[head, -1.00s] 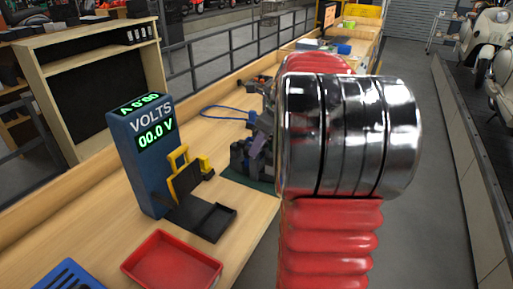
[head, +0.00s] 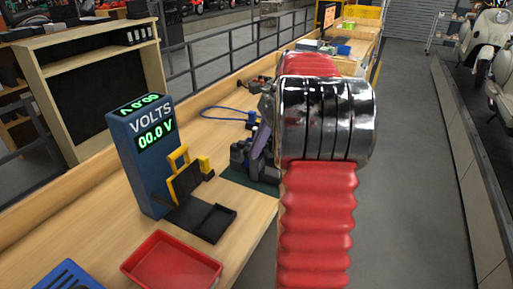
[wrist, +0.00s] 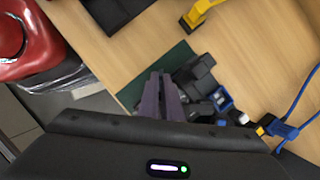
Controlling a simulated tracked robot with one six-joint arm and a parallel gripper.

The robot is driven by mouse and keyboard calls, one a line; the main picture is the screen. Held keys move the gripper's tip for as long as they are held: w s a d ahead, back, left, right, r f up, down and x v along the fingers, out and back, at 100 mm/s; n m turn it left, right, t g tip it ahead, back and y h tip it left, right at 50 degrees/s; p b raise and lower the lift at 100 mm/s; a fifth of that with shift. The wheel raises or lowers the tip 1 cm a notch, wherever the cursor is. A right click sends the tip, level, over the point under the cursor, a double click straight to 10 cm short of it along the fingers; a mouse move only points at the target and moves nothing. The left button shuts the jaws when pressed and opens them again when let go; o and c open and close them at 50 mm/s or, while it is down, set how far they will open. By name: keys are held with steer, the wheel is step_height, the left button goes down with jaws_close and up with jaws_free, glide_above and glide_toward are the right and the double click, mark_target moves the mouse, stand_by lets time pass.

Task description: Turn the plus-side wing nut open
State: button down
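The wing nut cannot be made out in either view. My gripper (wrist: 161,76) shows in the wrist view as two purple-grey fingers close together, with only a narrow gap at most. They point at the edge of a green mat (wrist: 146,88), beside a cluster of dark grey blocks (wrist: 197,74). A small blue part (wrist: 221,100) lies right of the blocks. In the head view my gripper (head: 261,141) is partly hidden behind my red and chrome arm, next to the dark blocks (head: 239,155). Whether the fingertips touch anything is hidden.
A blue voltmeter (head: 141,165) reading 00.0 V stands on the wooden bench, with a yellow clamp-like part (head: 183,178) beside it. A red tray (head: 172,262) lies in front. A blue cable (head: 225,110) loops behind the blocks.

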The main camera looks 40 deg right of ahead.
steer(key=n, duration=0.1)
steer(key=n+g, duration=0.1)
steer(key=n, duration=0.2)
steer(key=shift+w+n+g+y, duration=0.25)
steer(key=shift+n+g+y, duration=0.05)
steer(key=n+g, duration=0.1)
steer(key=n, duration=0.1)
steer(key=n+g, duration=0.1)
steer(key=n, duration=0.1)
steer(key=shift+w+n, duration=0.2)
steer(key=shift+n, duration=0.2)
steer(key=c, duration=1.9)
jaws_free()
steer(key=shift+c, duration=0.2)
steer(key=shift+r, duration=0.1)
steer(key=s+v, duration=0.1)
steer(key=v, duration=0.6)
steer(key=shift+w, duration=0.5)
steer(key=shift+r, duration=0.15)
